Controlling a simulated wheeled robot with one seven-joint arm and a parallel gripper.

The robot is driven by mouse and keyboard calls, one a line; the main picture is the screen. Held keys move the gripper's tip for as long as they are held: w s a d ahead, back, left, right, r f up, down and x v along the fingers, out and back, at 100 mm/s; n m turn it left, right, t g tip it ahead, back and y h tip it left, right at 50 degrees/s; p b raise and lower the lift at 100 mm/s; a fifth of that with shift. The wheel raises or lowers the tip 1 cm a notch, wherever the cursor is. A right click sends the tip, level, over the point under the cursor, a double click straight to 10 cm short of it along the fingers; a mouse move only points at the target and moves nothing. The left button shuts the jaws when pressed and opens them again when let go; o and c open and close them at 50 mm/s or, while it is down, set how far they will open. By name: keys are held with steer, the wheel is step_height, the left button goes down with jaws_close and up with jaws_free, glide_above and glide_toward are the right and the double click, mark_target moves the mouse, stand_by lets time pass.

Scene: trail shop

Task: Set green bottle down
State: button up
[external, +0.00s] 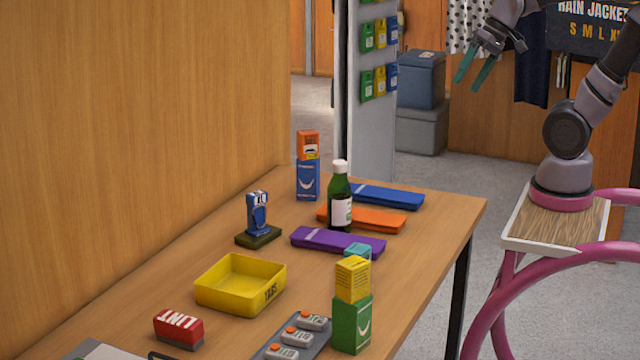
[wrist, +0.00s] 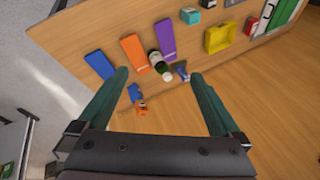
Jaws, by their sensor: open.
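The green bottle (external: 340,200) has a white cap and a white label. It stands upright on the wooden table, at or on the orange flat case (external: 378,219); I cannot tell exactly which. In the wrist view the bottle (wrist: 157,62) shows from above beside the orange case (wrist: 134,53), cap toward me. My gripper (external: 477,68) is open and empty, raised well above and to the right of the table. In the wrist view its two green fingers (wrist: 160,95) are spread wide, with nothing between them but the distant table scene.
A blue case (external: 385,197) and a purple case (external: 337,241) flank the orange one. An orange box on a blue box (external: 307,180) and a blue item on a dark stand (external: 258,220) are near. A yellow tray (external: 240,284) and yellow-over-green boxes (external: 352,305) stand in front.

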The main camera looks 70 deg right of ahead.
steer(key=w+a+f+m+g+y, duration=0.5)
steer(key=w+a+f+m+y, duration=0.3)
steer(key=w+a+f+y, duration=0.3)
steer(key=w+d+f+m+t+y, duration=0.3)
steer(key=w+d+f+m+t, duration=0.1)
steer(key=w+f+m+t, duration=0.45)
steer(key=m+t+h, duration=0.6)
steer(key=m, duration=0.1)
glide_toward(340, 189)
steer(key=d, duration=0.1)
steer(key=d+f, duration=0.1)
steer(key=shift+w+d+f, duration=0.2)
steer(key=shift+d+f, duration=0.05)
steer(key=shift+w+a+f, duration=0.1)
steer(key=shift+w+f, duration=0.1)
steer(key=shift+w, duration=0.05)
steer(key=shift+x, duration=5.05)
steer(key=shift+r, duration=0.2)
jaws_close()
steer(key=shift+r, duration=0.15)
